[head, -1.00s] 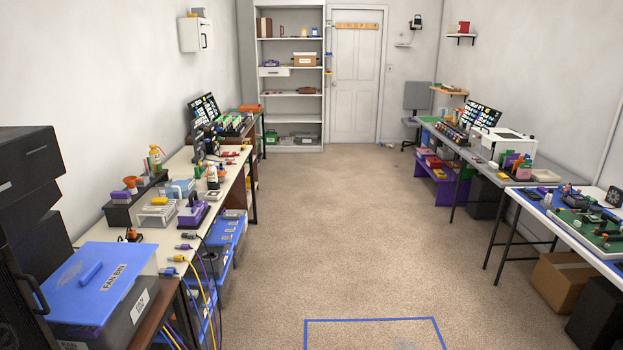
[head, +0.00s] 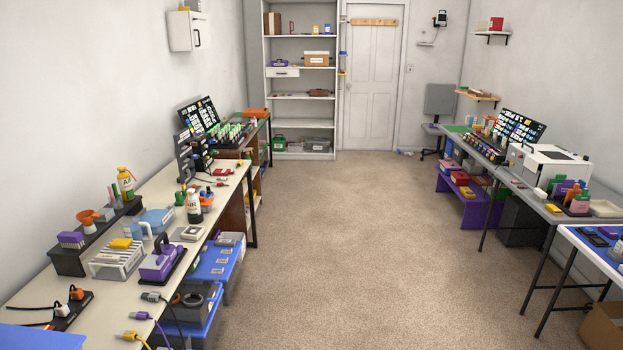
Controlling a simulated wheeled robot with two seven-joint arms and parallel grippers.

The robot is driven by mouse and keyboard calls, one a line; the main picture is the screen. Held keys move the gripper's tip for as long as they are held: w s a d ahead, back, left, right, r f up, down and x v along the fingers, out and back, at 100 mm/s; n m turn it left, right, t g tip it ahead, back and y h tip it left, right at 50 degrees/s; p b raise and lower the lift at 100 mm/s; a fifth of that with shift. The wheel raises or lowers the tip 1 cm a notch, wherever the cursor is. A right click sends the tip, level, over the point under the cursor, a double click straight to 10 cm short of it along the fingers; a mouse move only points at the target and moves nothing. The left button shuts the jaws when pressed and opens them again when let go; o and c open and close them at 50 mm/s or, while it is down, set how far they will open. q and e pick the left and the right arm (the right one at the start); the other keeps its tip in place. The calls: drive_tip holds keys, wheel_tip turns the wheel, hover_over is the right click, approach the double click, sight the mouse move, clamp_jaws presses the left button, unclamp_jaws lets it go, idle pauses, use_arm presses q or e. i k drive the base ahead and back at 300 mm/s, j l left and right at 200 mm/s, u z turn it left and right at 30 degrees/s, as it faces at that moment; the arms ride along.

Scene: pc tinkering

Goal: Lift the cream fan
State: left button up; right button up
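I cannot pick out the cream fan for certain. A small cream square item (head: 192,233) lies on the left bench (head: 215,222), behind a purple-handled tool (head: 160,262); it is too small to tell whether it is a fan. The blue lid of the fan bin (head: 40,339) shows only as a corner at the bottom left; the rest is out of frame. Neither of my grippers is in view.
The carpet aisle (head: 340,250) ahead is clear. Blue bins (head: 215,265) stand under the left bench. A grey bench (head: 540,205) and a white table (head: 590,252) line the right side. A shelf unit (head: 300,110) and door (head: 371,85) are at the back.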

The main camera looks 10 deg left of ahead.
sight(193, 233)
drive_tip(key=i+l+u, duration=0.15)
drive_tip(key=i, duration=1.25)
drive_tip(key=i+l+u, duration=0.1)
drive_tip(key=i+u, duration=0.15)
drive_tip(key=i, duration=0.2)
drive_tip(key=i+l+u, duration=0.25)
drive_tip(key=i, duration=0.15)
drive_tip(key=i+l+u, duration=0.3)
drive_tip(key=i, duration=0.15)
